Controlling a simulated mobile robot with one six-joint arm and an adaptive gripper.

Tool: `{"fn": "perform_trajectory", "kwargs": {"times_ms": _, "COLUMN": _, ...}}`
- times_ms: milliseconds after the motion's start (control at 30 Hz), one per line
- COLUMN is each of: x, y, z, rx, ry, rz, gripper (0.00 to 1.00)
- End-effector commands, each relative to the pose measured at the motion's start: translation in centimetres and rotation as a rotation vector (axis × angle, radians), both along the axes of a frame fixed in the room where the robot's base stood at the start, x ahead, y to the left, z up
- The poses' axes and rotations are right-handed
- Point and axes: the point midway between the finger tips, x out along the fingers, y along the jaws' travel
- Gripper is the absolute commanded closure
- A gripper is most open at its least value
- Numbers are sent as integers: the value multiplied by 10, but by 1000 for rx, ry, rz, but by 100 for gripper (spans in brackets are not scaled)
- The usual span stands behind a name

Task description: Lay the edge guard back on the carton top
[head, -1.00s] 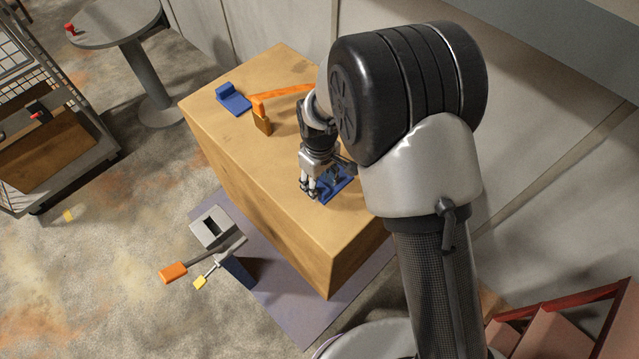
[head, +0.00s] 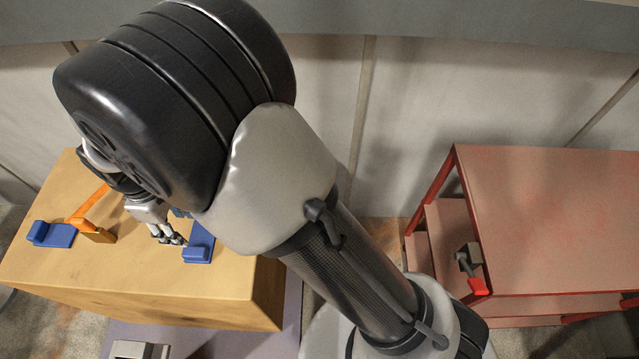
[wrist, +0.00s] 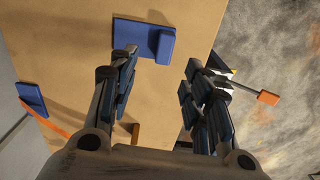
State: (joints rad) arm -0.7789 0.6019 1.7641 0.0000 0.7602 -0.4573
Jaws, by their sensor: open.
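The carton (head: 120,275) has a flat brown top with blue L-shaped edge guards on it. One guard (head: 199,249) lies flat near the front edge, its raised lip toward the front; it also shows at the top of the wrist view (wrist: 150,40). My gripper (head: 172,240) is just left of this guard, low over the top. In the wrist view my gripper (wrist: 162,62) has its fingers apart with nothing held between them. A second guard (head: 51,234) lies at the left end. Another blue piece (wrist: 32,98) is at the carton's left edge in the wrist view.
A brown block (head: 98,235) with an orange strap (head: 90,203) stands on the carton, left of my gripper. A red bench (head: 560,215) with a dark clamp-like item is at the right. An orange-handled tool (wrist: 268,97) shows beyond the carton edge.

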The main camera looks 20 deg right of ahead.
Motion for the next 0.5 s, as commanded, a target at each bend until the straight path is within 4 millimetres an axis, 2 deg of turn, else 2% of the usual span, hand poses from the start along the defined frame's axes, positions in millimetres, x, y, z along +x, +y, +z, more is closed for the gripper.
{"fn": "perform_trajectory", "kwargs": {"times_ms": 33, "x": 8, "y": -16, "z": 22, "rx": 16, "ry": -16, "rz": -50, "gripper": 55}}
{"fn": "perform_trajectory", "kwargs": {"times_ms": 100, "x": 16, "y": -45, "z": 54, "rx": 38, "ry": -40, "rz": -139, "gripper": 55}}
{"fn": "perform_trajectory", "kwargs": {"times_ms": 233, "x": 18, "y": -115, "z": 114, "rx": 79, "ry": -88, "rz": -341, "gripper": 55}}
{"fn": "perform_trajectory", "kwargs": {"times_ms": 367, "x": 0, "y": -184, "z": 160, "rx": 119, "ry": -138, "rz": -543, "gripper": 55}}
{"fn": "perform_trajectory", "kwargs": {"times_ms": 500, "x": -35, "y": -250, "z": 193, "rx": 160, "ry": -197, "rz": -760, "gripper": 55}}
